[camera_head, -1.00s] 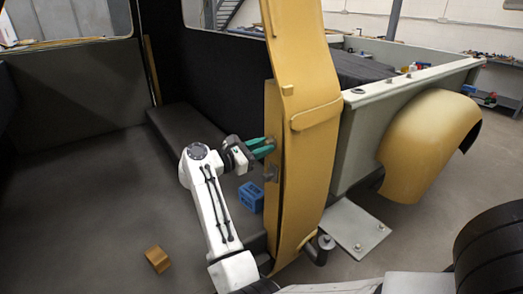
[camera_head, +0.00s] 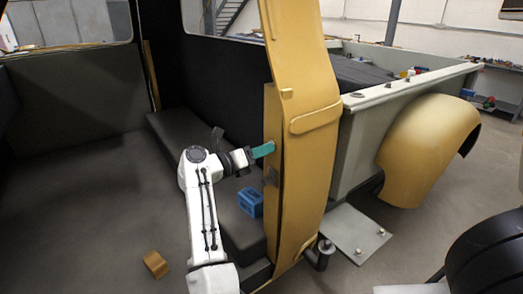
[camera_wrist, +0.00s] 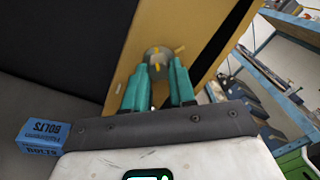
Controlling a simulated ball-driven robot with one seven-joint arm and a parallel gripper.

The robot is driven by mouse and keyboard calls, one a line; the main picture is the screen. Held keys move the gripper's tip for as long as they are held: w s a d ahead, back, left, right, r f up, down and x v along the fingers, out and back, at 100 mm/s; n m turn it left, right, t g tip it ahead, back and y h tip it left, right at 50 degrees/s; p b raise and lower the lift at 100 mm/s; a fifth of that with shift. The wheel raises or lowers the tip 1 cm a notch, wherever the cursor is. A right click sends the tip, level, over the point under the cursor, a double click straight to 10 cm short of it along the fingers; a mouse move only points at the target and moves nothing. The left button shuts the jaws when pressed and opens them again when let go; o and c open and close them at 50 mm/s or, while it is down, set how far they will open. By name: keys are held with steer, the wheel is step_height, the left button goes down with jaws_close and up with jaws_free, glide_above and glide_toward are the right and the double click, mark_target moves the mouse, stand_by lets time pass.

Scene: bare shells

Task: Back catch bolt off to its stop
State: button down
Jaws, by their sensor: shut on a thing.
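The catch bolt (camera_wrist: 158,55) is a round grey head with yellow marks on the edge face of the yellow door pillar (camera_head: 310,130). In the wrist view the green fingers of my gripper (camera_wrist: 158,76) reach to either side of the bolt head and are shut on it. In the head view my gripper (camera_head: 265,149) points right against the pillar's edge, with one green finger showing; the bolt is hidden there. The bolt's shank and how far it stands out cannot be seen.
A blue box marked BOLTS (camera_head: 250,202) stands on the dark bench (camera_head: 232,218). A tan block (camera_head: 156,264) lies on the open floor at left. A yellow fender (camera_head: 425,150) is at right.

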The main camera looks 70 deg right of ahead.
steer(key=shift+r+n+p, duration=0.15)
steer(key=shift+n+p, duration=1.3)
steer(key=shift+n, duration=1.3)
steer(key=shift+r+n+p, duration=0.1)
steer(key=shift+n+p, duration=1.35)
steer(key=shift+n, duration=1.3)
steer(key=c, duration=0.9)
jaws_free()
steer(key=shift+a+f, duration=0.1)
steer(key=b+v, duration=0.3)
steer(key=v, duration=0.7)
steer(key=shift+w+a, duration=0.2)
steer(key=shift+a, duration=0.1)
